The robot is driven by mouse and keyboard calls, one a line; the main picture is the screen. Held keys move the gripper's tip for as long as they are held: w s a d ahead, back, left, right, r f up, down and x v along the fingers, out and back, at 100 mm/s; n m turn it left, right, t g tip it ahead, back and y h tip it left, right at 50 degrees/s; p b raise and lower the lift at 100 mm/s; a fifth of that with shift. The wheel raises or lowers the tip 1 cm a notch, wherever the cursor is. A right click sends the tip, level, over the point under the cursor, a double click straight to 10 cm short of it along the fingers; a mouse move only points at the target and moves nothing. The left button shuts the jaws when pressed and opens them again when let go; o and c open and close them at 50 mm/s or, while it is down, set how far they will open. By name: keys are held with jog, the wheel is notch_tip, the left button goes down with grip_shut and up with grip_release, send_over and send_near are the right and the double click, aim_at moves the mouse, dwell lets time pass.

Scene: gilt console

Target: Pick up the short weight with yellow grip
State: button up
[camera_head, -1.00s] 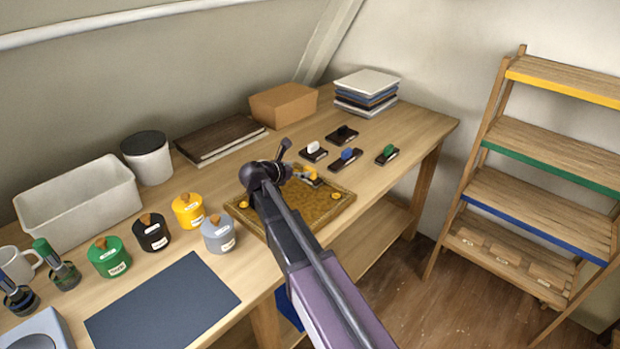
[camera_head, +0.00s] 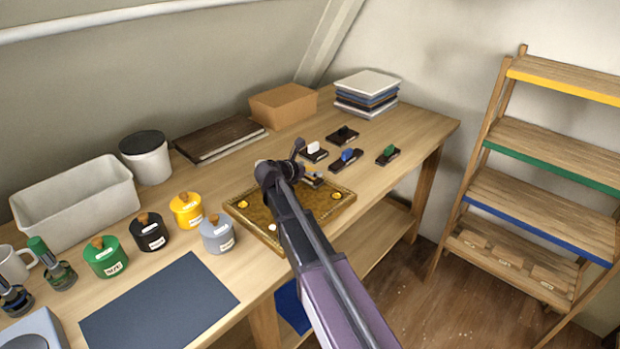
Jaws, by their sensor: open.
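The short weight with yellow grip (camera_head: 314,180) is a small dark block by the back right edge of the gilt tray. Its yellow top shows only in part; the end of my arm covers some of it. My gripper (camera_head: 297,160) is at the end of the dark arm, just left of this weight and above the tray. Its jaws are open, and their fingertips are hard to make out. I cannot tell whether they touch the weight.
Dark weights with white (camera_head: 314,148), black (camera_head: 343,132), blue (camera_head: 347,155) and green (camera_head: 389,150) grips stand behind and right of the tray (camera_head: 262,226).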

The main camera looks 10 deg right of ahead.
aim_at(310, 168)
jog(key=c, duration=1.2)
jog(key=shift+c, duration=0.2)
notch_tip(310, 168, up, 3)
jog(key=p, duration=0.3)
jog(key=shift+r, duration=0.15)
jog(key=shift+s+r+p, duration=0.15)
jog(key=shift+r+p, duration=0.25)
jog(key=shift+p, duration=0.15)
jog(key=s, duration=1.5)
jog(key=shift+s+r+p, duration=0.4)
jog(key=shift+r+p, duration=0.05)
